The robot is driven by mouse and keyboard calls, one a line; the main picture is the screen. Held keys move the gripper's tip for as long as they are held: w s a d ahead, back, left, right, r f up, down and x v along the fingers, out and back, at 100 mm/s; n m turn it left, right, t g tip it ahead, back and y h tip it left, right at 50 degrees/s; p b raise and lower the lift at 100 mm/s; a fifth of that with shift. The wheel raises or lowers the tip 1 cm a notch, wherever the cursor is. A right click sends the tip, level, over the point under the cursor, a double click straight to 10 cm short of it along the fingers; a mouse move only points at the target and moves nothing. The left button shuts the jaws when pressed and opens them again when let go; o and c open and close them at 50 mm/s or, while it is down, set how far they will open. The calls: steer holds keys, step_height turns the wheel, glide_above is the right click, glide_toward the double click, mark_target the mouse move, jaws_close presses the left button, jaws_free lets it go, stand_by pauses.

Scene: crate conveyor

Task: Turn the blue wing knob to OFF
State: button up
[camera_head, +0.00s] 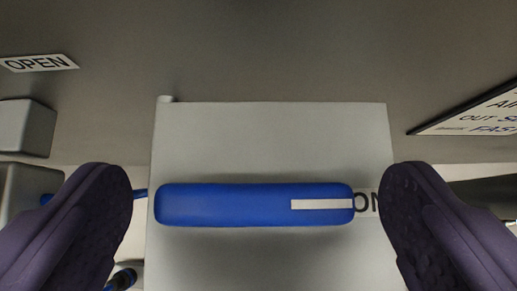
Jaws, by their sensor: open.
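The blue wing knob (230,205) lies horizontally across a light grey panel (270,140) in the head camera view. A white stripe on its right end points right, at a label (366,202) that reads "ON"; the right finger partly covers this label. No OFF label shows. My gripper (255,210) is open, with one dark purple finger beyond each end of the knob. The left finger appears apart from the knob's left end, and the right finger apart from its right end. Nothing is between the fingers except the view of the knob.
An "OPEN" label (38,63) is at the upper left above a grey block (26,127). A white sign (480,115) with a dark edge is at the right. Blue and black parts (122,279) show at the lower left. The grey surface above the panel is bare.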

steer(key=shift+w+f, duration=0.1)
steer(key=shift+f, duration=0.05)
steer(key=c, duration=1.1)
steer(key=shift+o, duration=0.2)
steer(key=shift+p, duration=0.3)
